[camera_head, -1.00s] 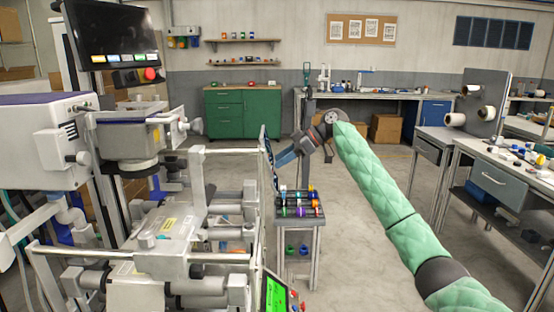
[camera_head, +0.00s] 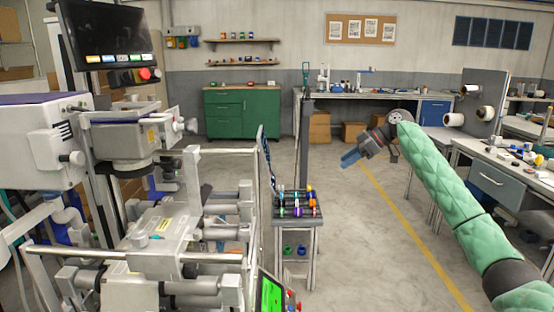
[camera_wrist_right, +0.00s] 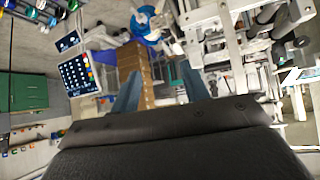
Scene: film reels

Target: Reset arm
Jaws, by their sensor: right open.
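My right arm, in a green quilted sleeve, comes in from the lower right of the head view. Its gripper (camera_head: 350,159) hangs over open floor, right of the small stand with the reels, and points down and left. In the right wrist view its two blue-grey fingers (camera_wrist_right: 155,90) stand apart with nothing between them. My left gripper is not in view.
A large grey-white machine (camera_head: 165,235) fills the left side. A small stand (camera_head: 297,222) with coloured reels is beside it. A workbench (camera_head: 490,180) stands at right, a green cabinet (camera_head: 242,115) at the back. The middle floor is clear.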

